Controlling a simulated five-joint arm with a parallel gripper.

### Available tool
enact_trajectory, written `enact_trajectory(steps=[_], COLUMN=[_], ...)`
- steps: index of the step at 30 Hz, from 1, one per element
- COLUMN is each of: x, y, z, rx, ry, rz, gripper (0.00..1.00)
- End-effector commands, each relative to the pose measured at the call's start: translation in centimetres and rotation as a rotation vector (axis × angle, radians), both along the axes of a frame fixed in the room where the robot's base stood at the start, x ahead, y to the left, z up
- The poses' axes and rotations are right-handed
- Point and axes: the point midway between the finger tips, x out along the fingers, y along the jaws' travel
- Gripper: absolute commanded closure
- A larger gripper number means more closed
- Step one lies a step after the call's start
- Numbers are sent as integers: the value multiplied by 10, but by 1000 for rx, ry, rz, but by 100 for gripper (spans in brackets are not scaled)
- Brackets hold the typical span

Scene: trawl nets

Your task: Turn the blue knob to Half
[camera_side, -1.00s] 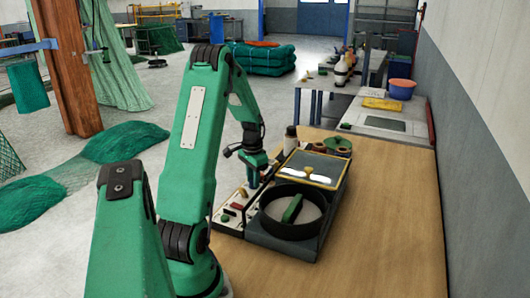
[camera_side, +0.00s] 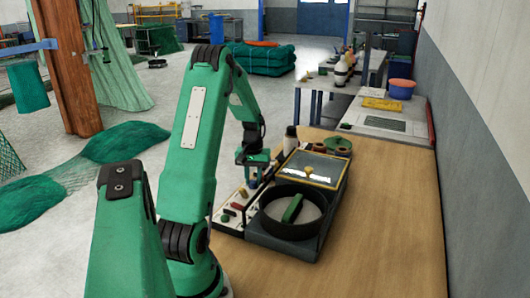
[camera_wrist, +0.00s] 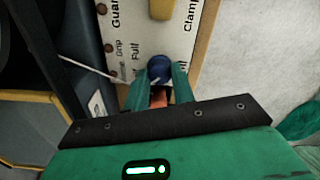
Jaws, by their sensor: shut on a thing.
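The blue knob (camera_wrist: 159,67) stands on the white labelled panel (camera_wrist: 147,28). A small pale mark shows on its near edge. My gripper (camera_wrist: 160,76) has its two green fingers on either side of the knob and is shut on it.
A mustard knob (camera_wrist: 160,37) is close beyond the blue one. Right of the panel are a round black pan (camera_side: 268,222) with a green handle and a yellow-framed lid (camera_side: 291,160). The wooden bench (camera_side: 390,215) is clear at right.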

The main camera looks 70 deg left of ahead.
Motion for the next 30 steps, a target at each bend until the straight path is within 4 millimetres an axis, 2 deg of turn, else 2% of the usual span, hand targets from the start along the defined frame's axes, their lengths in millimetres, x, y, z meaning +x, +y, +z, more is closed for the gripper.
enact_trajectory(steps=[16, 17, 20, 30], x=[2, 2, 2, 1], y=[-3, -3, -2, -1], z=[0, 0, 0, 1], rx=[-3, -3, -3, -1], ry=[3, 3, 3, 1], rz=[29, 29, 30, 33], gripper=[98, 71, 53, 53])
